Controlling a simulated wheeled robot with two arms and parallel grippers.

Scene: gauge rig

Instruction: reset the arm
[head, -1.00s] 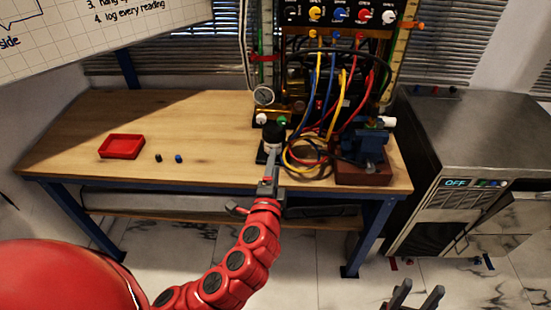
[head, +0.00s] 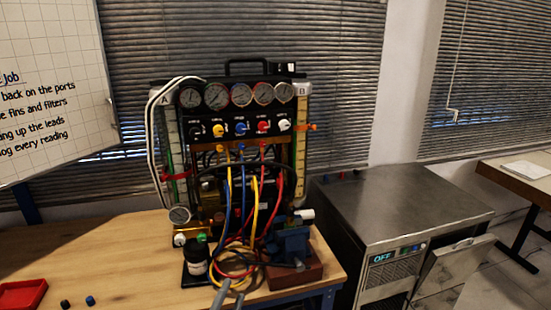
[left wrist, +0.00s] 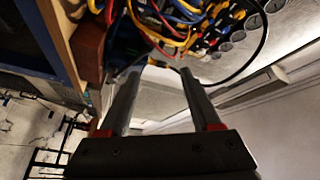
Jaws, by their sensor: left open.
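My left gripper (head: 231,292) shows only by its grey fingers at the bottom edge of the head view. They are apart, in front of the bench's front edge, below and right of a black-capped bottle (head: 196,262). In the left wrist view the same gripper (left wrist: 168,74) is open, with nothing between its two fingers. The rest of my left arm is out of the head view. My right gripper is in neither view now.
The gauge rig (head: 240,128) with coloured hoses stands on the wooden bench (head: 130,255). A vise (head: 292,246) is at the bench's right end, a red tray (head: 22,294) at left. A grey metal unit (head: 400,205) stands right of the bench.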

